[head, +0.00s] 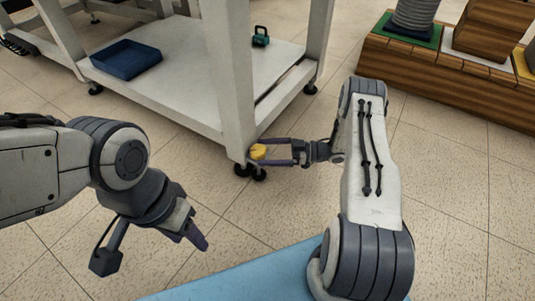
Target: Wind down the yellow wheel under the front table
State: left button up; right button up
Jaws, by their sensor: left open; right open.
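The yellow wheel (258,152) is a small disc low on the near corner leg of the white front table (180,95), just above the black caster. My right gripper (268,152) is open, pointing left, with its two fingers on either side of the wheel; I cannot tell whether they touch it. My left gripper (197,243) hangs open and empty above the floor at the lower left, away from the table. Its fingers are partly seen from the side.
A dark blue tray (127,59) and a small teal object (261,37) rest on the table's lower shelf. A wooden crate-like stand (440,75) with coloured squares and a grey coil (414,16) stands at the upper right. Tiled floor (450,210) is clear at the right.

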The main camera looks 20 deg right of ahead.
aim_at(261, 158)
jog(key=c, duration=1.4)
jog(key=shift+o, duration=0.2)
jog(key=shift+r+t+p, duration=0.2)
jog(key=shift+t+p, duration=0.1)
jog(key=shift+p, duration=0.35)
jog(key=a+m+t+h+p, duration=0.1)
jog(key=m+t+h+p, duration=0.2)
jog(key=m+h+p, duration=0.1)
jog(key=s+m+t+h+p, duration=0.1)
jog(key=m+t+h+p, duration=0.3)
jog(key=p, duration=0.3)
jog(key=s+a+m+t+h+p, duration=0.1)
jog(key=m+t+h+p, duration=0.2)
jog(key=h+p, duration=0.2)
jog(key=shift+s+a+m+t+h+p, duration=0.1)
jog(key=shift+a+m+t+h+p, duration=0.25)
jog(key=shift+p, duration=0.4)
jog(key=shift+a+m+t+h+p, duration=0.1)
jog(key=shift+m+t+h+p, duration=0.15)
jog(key=shift+m+h+p, duration=0.65)
jog(key=shift+f+m+h+p, duration=0.1)
jog(key=shift+m+h+p, duration=0.2)
jog(key=shift+h, duration=0.45)
